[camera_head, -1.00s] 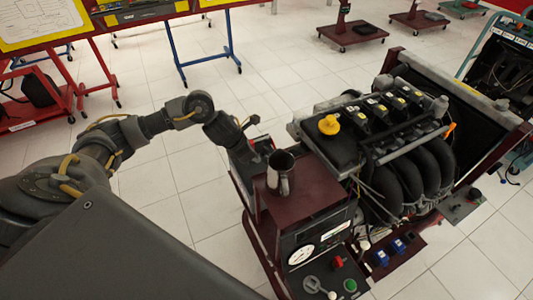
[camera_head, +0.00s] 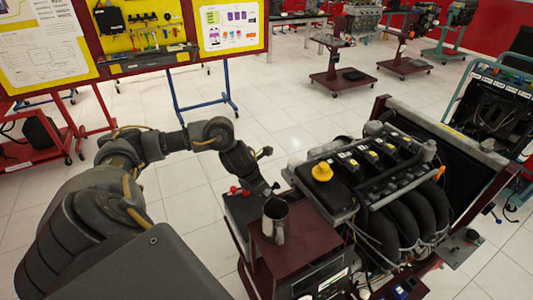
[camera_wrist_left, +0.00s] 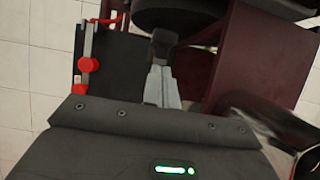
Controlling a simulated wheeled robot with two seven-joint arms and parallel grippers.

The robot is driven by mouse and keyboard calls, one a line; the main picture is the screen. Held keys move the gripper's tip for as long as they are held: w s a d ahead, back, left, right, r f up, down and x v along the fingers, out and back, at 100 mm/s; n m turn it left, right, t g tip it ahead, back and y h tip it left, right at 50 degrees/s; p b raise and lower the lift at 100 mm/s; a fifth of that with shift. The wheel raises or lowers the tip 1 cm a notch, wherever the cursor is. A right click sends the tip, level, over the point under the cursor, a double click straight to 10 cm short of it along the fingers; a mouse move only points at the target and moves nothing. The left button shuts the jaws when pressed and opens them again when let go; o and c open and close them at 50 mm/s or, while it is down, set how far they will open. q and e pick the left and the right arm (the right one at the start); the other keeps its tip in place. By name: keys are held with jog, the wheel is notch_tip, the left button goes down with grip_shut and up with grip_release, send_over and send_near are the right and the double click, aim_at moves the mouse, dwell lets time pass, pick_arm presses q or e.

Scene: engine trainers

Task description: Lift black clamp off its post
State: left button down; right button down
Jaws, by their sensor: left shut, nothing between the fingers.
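The battery (camera_head: 240,208) is a dark box beside the engine stand, with red clamp parts (camera_head: 234,190) on top. In the left wrist view its dark top (camera_wrist_left: 118,75) shows, with red knobs (camera_wrist_left: 88,65) at its left edge. A small black piece (camera_wrist_left: 163,45) lies just beyond my fingertips; it looks like the black clamp, but I cannot be sure, and its post is hidden. My left gripper (camera_head: 266,188) is over the battery's right side. Its grey fingers (camera_wrist_left: 162,86) are together and empty. My right gripper is out of view.
White floor is free to the left of the battery.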

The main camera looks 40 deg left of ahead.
pick_arm(q)
jog(key=shift+w+d+r, duration=0.1)
jog(key=shift+w+r, duration=0.5)
jog(key=shift+r, duration=0.05)
notch_tip(320, 180, up, 9)
jog(key=s+p, duration=0.1)
jog(key=p, duration=0.6)
jog(key=shift+a, duration=0.2)
jog(key=shift+d+f, duration=0.1)
jog(key=shift+d, duration=0.05)
jog(key=shift+s, duration=0.1)
